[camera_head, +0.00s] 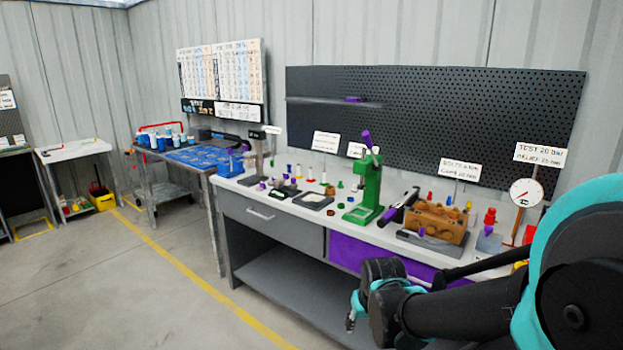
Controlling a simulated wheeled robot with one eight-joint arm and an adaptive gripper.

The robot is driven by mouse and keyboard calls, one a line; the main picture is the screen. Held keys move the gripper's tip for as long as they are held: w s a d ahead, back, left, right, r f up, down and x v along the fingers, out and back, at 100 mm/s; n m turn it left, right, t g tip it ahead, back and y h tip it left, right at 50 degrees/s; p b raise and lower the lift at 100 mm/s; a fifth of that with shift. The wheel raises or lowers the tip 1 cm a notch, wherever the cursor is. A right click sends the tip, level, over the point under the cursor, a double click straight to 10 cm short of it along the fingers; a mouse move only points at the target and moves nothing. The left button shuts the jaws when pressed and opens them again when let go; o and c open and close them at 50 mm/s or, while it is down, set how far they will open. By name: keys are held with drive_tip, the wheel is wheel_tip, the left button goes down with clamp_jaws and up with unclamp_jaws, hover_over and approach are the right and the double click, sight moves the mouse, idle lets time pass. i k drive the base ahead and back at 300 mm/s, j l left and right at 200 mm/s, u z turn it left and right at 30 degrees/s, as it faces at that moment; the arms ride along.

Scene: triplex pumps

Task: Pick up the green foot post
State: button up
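A green press-like stand (368,192) with a green foot and a purple handle stands upright on the workbench, right of the middle. A small green piece (340,184) lies on the bench to its left. Other small posts stand nearby, and I cannot tell for sure which one is the green foot post. My arm comes in from the right, in front of the bench. What seems to be my gripper (350,322) is low, in front of the bench and below its top, well apart from the green things. It is too small and turned to show its fingers clearly.
The workbench (268,206) holds many small parts. A brown block (437,221) on a grey plate and a gauge (526,192) stand at the right. A perforated board (430,120) rises behind. A blue-topped table (190,157) stands left. Floor at front left is clear.

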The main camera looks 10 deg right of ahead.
sight(324, 183)
drive_tip(key=z, duration=0.4)
drive_tip(key=i+j+z, duration=0.25)
drive_tip(key=j+z, duration=0.25)
drive_tip(key=i+j+z, duration=0.25)
drive_tip(key=j, duration=0.15)
drive_tip(key=k, duration=0.1)
